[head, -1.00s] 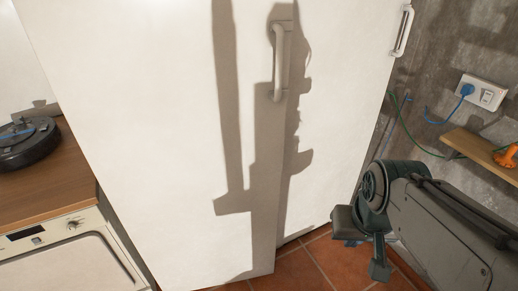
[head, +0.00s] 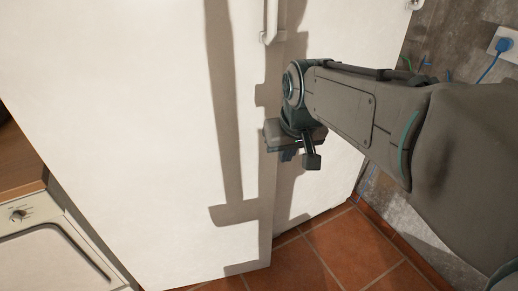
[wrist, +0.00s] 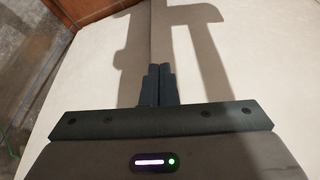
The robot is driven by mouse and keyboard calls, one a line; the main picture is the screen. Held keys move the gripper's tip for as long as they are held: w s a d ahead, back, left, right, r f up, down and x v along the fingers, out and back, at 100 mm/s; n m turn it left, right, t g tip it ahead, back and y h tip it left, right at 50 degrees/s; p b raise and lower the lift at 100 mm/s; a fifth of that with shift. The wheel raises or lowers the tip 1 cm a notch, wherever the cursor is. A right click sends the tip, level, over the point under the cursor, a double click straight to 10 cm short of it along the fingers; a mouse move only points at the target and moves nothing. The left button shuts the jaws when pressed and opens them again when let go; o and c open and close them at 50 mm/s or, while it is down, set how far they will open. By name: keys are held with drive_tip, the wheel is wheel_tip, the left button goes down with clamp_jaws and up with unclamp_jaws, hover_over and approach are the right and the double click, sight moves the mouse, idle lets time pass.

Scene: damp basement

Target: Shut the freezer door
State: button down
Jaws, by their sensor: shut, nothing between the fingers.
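A tall white appliance with two doors side by side fills the head view. Its left door (head: 130,120) has an upright white handle (head: 270,22) near its right edge. Its lower right corner stands out in front of the right door (head: 330,185), so it looks a little ajar. I cannot tell from labels which door is the freezer's. My gripper (head: 288,154) is in front of the doors near the seam, below the handle. In the wrist view my gripper (wrist: 158,85) is shut and empty, facing a white door face (wrist: 260,60). Contact cannot be told.
A wooden counter (head: 22,185) over a white oven (head: 50,255) stands at the left. A grey wall (head: 460,50) with a socket and blue plug (head: 505,45) is at the right. Red floor tiles (head: 310,262) are clear below the doors.

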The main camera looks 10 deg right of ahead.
sight(271, 160)
drive_tip(key=shift+w+a+f+b, duration=0.15)
drive_tip(key=shift+w+f+b, duration=1.45)
drive_tip(key=shift+w+f, duration=1.4)
drive_tip(key=shift+w+a+f+b, duration=0.15)
drive_tip(key=shift+w+f+b, duration=1.45)
drive_tip(key=shift+w+f, duration=1.35)
drive_tip(key=shift+s+f, duration=0.15)
drive_tip(key=shift+f, duration=0.1)
